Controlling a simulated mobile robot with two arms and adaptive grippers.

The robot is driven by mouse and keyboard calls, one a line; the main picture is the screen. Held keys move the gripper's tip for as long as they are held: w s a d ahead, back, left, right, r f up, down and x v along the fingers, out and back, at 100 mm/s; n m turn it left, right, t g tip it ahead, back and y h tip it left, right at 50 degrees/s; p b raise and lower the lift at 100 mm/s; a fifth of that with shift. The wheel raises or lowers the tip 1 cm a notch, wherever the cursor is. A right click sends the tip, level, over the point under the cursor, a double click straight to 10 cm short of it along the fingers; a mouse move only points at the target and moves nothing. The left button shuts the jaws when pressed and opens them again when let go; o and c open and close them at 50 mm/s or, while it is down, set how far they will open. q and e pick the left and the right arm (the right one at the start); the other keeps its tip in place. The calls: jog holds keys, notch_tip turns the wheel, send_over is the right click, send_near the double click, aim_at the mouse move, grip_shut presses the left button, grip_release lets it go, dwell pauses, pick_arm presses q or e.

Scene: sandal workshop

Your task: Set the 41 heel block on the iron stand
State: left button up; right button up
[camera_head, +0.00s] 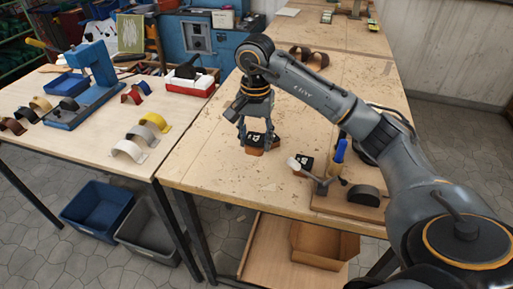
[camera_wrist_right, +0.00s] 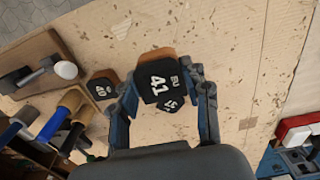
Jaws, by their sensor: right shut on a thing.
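The 41 heel block (camera_wrist_right: 158,84), black-faced with white "41" and a brown edge, is between the fingers of my right gripper (camera_wrist_right: 164,95) in the right wrist view. In the head view my right gripper (camera_head: 258,134) points down over the near wooden table, shut on this dark block (camera_head: 257,139). Another black block with white figures (camera_wrist_right: 172,104) shows partly behind it; its number is unclear. A 40 block (camera_wrist_right: 101,88) lies apart to the left, also seen in the head view (camera_head: 304,164). My left gripper is not in view.
A blue press (camera_head: 90,90) and coloured straps (camera_head: 143,134) occupy the left table. The middle of the near table (camera_head: 210,165) is clear.

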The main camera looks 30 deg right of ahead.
jog(key=p, duration=0.1)
send_over(256, 161)
notch_tip(256, 161, down, 4)
jog(key=shift+s+a+f, duration=0.1)
jog(key=shift+a, duration=0.05)
jog(key=f+p, duration=0.2)
jog(key=f, duration=0.1)
jog(key=shift+w, duration=0.2)
jog(key=shift+f, duration=0.4)
jog(key=shift+f, duration=0.15)
jog(key=o, duration=1.2)
jog(key=shift+o, duration=0.2)
